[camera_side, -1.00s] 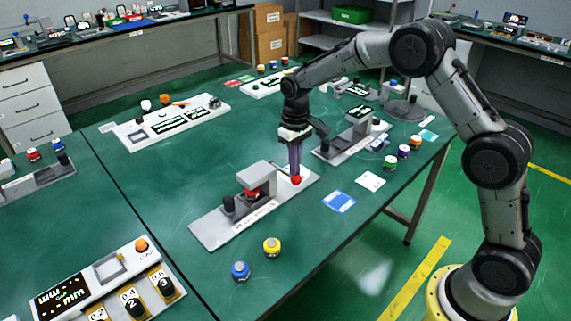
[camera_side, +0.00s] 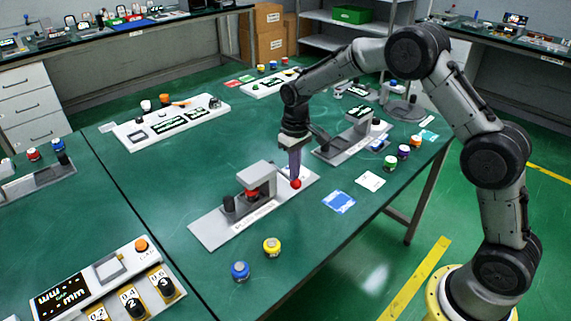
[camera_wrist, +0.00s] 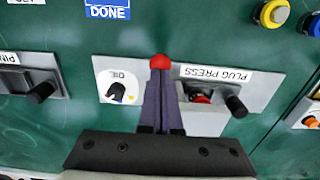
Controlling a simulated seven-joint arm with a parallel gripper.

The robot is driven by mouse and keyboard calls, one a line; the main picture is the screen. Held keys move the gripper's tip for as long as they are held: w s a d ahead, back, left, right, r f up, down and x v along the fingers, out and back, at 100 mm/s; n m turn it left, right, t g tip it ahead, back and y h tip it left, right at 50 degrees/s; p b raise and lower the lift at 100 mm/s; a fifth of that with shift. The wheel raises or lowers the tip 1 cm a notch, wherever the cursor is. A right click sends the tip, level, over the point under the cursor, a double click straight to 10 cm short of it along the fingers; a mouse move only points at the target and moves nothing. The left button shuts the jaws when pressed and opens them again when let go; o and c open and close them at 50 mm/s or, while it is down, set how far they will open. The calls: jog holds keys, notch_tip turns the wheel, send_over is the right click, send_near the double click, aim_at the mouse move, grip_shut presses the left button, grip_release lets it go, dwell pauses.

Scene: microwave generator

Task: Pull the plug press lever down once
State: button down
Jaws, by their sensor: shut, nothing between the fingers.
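The plug press (camera_side: 212,232) is a light grey plate with a grey block on it, in the middle of the side view. It also shows in the wrist view, with its label (camera_wrist: 217,75). A red part (camera_wrist: 201,98) sits under the block, and a black knob (camera_wrist: 236,106) stands beside it. A red ball (camera_side: 296,184), seemingly the lever's end, shows at the plate's right end. My gripper (camera_side: 295,174) points down with its closed fingertips at the ball, apparently touching it. In the wrist view the ball (camera_wrist: 160,62) shows just beyond the fingertips; the lever's rod is hidden.
A yellow-topped piece (camera_side: 272,247) and a blue one (camera_side: 240,270) stand in front of the press. A blue card (camera_side: 339,202) and a white card (camera_side: 370,181) lie to the right. Another grey fixture (camera_side: 340,150) stands behind my gripper.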

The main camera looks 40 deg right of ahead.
jog(key=shift+f, duration=0.4)
dwell(0.6)
dwell(0.5)
notch_tip(320, 180, up, 10)
dwell(1.1)
